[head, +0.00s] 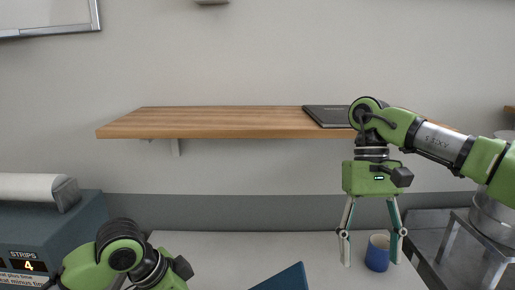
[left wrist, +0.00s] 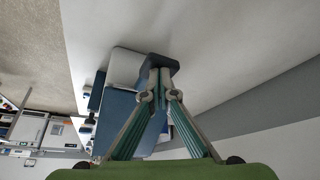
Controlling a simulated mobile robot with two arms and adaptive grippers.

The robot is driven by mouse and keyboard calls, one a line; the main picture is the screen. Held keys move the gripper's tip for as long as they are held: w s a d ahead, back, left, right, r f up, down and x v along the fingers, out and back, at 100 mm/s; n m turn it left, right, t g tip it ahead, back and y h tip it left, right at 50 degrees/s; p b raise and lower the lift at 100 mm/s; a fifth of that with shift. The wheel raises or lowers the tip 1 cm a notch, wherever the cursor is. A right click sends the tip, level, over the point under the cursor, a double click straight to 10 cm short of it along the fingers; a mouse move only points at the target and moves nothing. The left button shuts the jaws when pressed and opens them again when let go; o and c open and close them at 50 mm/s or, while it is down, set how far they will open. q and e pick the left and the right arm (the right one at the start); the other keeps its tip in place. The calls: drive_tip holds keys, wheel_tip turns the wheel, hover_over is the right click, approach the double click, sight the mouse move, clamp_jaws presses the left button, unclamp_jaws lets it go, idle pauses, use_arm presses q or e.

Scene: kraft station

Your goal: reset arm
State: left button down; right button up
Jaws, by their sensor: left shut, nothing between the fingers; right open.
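My right gripper (head: 371,255) hangs downward at the right of the head view, its two fingers spread wide open. A small blue cup (head: 377,254) stands on the white worktop and appears between these fingers, close to the right one. I cannot tell whether it lies behind them or between them. My left arm's green wrist (head: 124,256) shows at the bottom left of the head view; its fingers are hidden there. In the left wrist view my left gripper (left wrist: 160,85) has its fingers closed together at the tips, with nothing held.
A wooden shelf (head: 220,122) with a dark flat object (head: 328,116) crosses the wall. A blue-grey box (head: 85,215) labelled STRIPS carries a white roll (head: 28,187) at left. A blue angled panel (head: 288,280) sits at front centre. A metal stool (head: 455,235) and pot (head: 492,212) stand right.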

use_arm(q)
drive_tip(key=shift+d+r, duration=0.15)
drive_tip(key=shift+r, duration=0.7)
drive_tip(key=shift+d+r, duration=0.4)
drive_tip(key=shift+r, duration=0.45)
wheel_tip(320, 180, up, 7)
idle(0.4)
idle(0.7)
